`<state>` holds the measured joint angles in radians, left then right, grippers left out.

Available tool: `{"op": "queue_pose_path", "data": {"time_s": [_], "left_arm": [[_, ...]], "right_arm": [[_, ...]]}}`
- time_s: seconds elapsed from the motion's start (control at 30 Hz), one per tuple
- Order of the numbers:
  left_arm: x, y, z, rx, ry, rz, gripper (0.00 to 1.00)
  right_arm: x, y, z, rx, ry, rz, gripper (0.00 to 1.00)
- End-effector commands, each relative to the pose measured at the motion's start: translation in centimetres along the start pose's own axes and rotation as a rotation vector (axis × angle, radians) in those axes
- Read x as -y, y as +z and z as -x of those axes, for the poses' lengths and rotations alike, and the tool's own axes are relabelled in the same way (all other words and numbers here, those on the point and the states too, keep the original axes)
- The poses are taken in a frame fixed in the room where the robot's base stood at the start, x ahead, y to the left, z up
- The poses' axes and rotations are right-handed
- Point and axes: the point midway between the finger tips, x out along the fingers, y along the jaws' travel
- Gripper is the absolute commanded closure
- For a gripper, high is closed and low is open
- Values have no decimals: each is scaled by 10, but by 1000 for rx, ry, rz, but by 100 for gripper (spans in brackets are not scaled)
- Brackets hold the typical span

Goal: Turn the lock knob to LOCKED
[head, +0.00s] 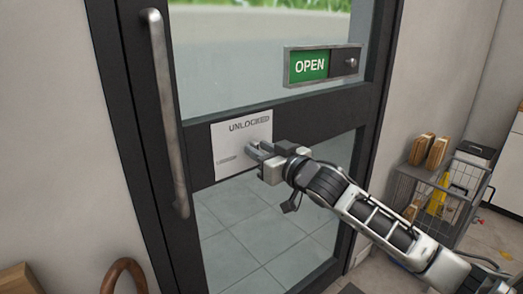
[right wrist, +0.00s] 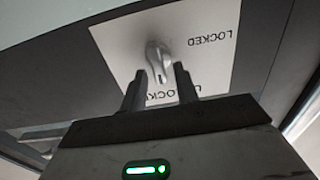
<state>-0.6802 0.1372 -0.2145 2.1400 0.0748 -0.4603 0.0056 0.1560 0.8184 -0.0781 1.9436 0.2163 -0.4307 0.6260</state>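The white lock plate (head: 228,140) is on the dark door's middle rail, with "UNLOCKED" along its top in the head view. It also shows in the right wrist view (right wrist: 207,65), where "LOCKED" reads at the right and a partly hidden word lies at the bottom. The silver lock knob (right wrist: 156,54) has its lever pointing towards that bottom word. My right gripper (head: 254,153) is at the plate. In the right wrist view its fingers (right wrist: 162,80) are apart, one on each side of the lever, with gaps visible. Contact cannot be told. My left gripper is out of view.
A long vertical door handle (head: 164,105) stands left of the plate. A green OPEN sign slider (head: 310,66) is on the glass above. A wire cart (head: 440,200) with brown items stands at the right. A brown curved object (head: 125,270) is at lower left.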

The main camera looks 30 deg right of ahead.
Motion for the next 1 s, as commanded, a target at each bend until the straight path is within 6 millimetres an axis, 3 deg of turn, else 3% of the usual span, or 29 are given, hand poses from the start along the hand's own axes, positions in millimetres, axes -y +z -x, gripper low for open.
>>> {"op": "queue_pose_path", "data": {"time_s": [0.03,0.1,0.57,1.0], "left_arm": [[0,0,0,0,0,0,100],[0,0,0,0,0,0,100],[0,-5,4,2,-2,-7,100],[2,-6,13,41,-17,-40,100]], "right_arm": [[0,0,0,0,0,-1,85],[0,0,0,0,0,-1,100],[1,-1,0,1,0,67,100],[5,-2,0,1,-1,421,100]]}}
